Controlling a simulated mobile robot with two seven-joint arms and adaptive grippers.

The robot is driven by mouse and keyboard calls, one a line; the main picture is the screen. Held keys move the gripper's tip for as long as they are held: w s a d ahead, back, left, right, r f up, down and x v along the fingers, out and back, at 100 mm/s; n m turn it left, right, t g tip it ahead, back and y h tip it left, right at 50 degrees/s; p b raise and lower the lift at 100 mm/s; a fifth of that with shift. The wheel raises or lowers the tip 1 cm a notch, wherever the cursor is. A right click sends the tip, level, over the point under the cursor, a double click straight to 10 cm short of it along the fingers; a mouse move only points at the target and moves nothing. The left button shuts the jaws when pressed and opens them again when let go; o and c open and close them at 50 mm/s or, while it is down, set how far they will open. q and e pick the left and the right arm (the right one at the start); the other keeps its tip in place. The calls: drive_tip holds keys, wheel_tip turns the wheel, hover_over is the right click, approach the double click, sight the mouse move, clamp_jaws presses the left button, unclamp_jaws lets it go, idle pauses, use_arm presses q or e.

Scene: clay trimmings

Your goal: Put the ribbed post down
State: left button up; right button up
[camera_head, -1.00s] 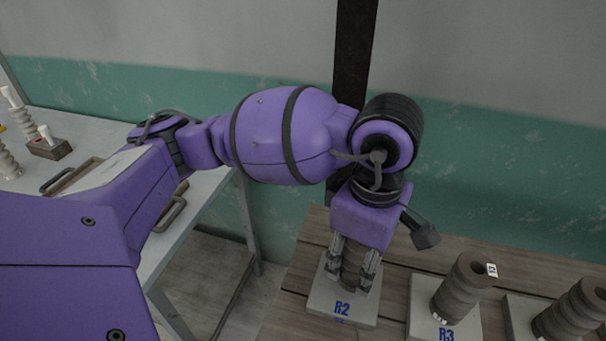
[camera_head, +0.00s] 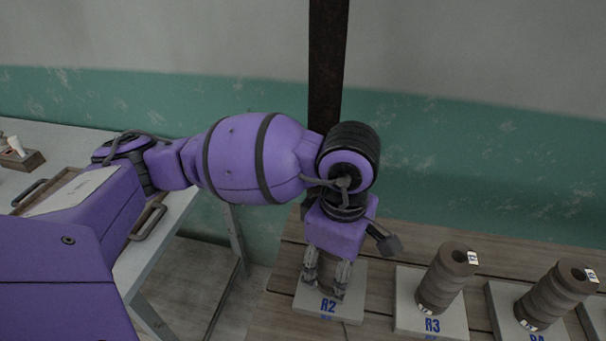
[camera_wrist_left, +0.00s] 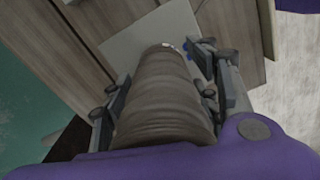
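The ribbed post (camera_wrist_left: 165,95) is a grey-brown clay cylinder. In the wrist view it runs between the two fingers of my left gripper (camera_wrist_left: 158,80), which lie close along its sides and look shut on it. In the head view my left gripper (camera_head: 327,272) points down over the R2 plate (camera_head: 353,303), with the post (camera_head: 327,270) partly hidden between its fingers. The post is about upright, its lower end at the plate; I cannot tell whether it touches. My right gripper is not in view.
To the right, similar ribbed posts stand on the R3 plate (camera_head: 404,312) and on another plate (camera_head: 498,300). A dark vertical beam (camera_head: 328,60) stands behind the gripper. A pale table (camera_head: 183,207) with a handled tray (camera_head: 146,222) is at left.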

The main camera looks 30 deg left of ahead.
use_arm(q)
drive_tip(key=shift+w+r, duration=0.1)
wheel_tip(320, 180, up, 12)
drive_tip(key=shift+r, duration=0.15)
idle(0.6)
